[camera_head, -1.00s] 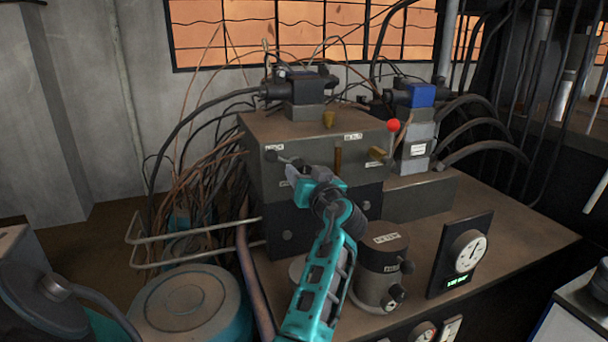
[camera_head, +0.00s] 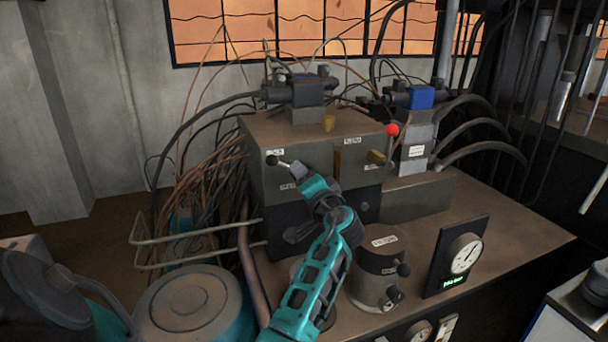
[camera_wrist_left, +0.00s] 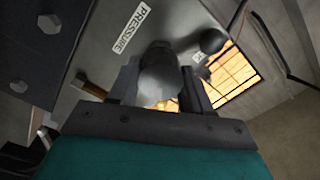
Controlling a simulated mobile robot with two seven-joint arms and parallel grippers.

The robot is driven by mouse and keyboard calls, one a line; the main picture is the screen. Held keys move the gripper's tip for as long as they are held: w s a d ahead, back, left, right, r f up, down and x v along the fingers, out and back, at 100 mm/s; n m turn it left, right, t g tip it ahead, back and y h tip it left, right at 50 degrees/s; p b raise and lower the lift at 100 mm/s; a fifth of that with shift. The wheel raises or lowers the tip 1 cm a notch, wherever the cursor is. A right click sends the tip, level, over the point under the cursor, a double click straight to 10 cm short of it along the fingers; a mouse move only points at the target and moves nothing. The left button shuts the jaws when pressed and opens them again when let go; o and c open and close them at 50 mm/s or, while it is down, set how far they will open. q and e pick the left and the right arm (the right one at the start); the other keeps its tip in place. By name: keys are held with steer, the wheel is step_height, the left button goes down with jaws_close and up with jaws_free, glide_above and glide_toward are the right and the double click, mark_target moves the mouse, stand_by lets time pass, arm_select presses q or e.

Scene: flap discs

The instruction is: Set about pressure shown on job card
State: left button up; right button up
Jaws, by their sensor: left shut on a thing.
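My left gripper (camera_head: 299,172) reaches to the front face of the grey valve block (camera_head: 318,130). In the left wrist view its two fingers (camera_wrist_left: 160,88) are shut on a rounded grey knob (camera_wrist_left: 160,72), close to a label reading PRESSURE (camera_wrist_left: 132,28). In the head view the gripper hides most of that knob. A black ball-ended lever (camera_head: 272,160) is just left of the gripper; a black ball (camera_wrist_left: 212,40) also shows in the wrist view. A round white dial gauge (camera_head: 466,253) stands at the right, with a green readout (camera_head: 453,281) too small to read. I cannot make out the job card.
A red ball (camera_head: 392,130) and brass-coloured fittings (camera_head: 377,158) stick out on the block's right. A dark cylinder (camera_head: 380,270) stands on the bench (camera_head: 510,235) before it. Hoses and loose cables crowd the left and back. A teal drum (camera_head: 190,310) stands at lower left.

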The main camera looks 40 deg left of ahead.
arm_select(q)
steer(key=shift+r+m, duration=0.1)
steer(key=shift+m, duration=1.5)
steer(key=o, duration=1.1)
steer(key=shift+c, duration=0.2)
